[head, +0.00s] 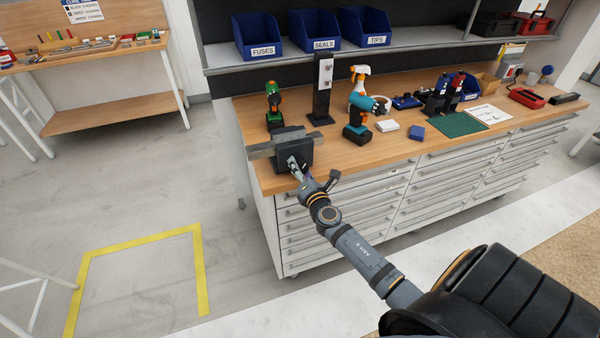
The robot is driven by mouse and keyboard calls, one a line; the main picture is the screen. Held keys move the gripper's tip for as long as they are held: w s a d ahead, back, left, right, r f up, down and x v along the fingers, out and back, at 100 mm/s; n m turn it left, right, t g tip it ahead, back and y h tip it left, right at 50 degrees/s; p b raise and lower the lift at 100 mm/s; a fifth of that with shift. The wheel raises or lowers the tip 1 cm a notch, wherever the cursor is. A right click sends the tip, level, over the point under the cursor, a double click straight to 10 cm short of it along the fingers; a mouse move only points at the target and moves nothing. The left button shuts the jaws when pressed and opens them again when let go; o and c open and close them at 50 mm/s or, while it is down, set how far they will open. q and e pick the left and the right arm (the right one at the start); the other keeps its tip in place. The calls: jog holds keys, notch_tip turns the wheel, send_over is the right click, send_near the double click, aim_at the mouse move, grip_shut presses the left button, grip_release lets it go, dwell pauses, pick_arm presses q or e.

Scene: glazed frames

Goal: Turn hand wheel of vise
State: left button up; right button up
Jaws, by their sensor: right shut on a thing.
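The vise (281,143) sits at the front left corner of the wooden workbench, with a grey bar-like jaw and a dark block facing me. My right arm reaches up to its front, and my right gripper (295,168) is shut on the hand wheel at the vise's front face. The wheel is small here and mostly hidden by the gripper, so its turn angle cannot be told. My left gripper is not in view.
On the workbench (268,182), a green drill (273,105) and a dark post (322,92) stand behind the vise. A teal drill (361,120) and a spray bottle (359,84) stand to its right. Drawers (340,212) lie below. Open floor lies left, with yellow tape (140,240).

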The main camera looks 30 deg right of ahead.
jog(key=m+b, duration=0.2)
jog(key=m, duration=0.2)
jog(key=shift+f+m, duration=0.15)
jog(key=shift+m, duration=0.15)
jog(key=shift+m+b, duration=1.1)
jog(key=shift+m, duration=0.6)
jog(key=shift+m, duration=0.3)
jog(key=o, duration=1.2)
jog(key=shift+r, duration=0.2)
jog(key=shift+s, duration=0.15)
jog(key=v, duration=1.2)
jog(key=shift+a, duration=0.1)
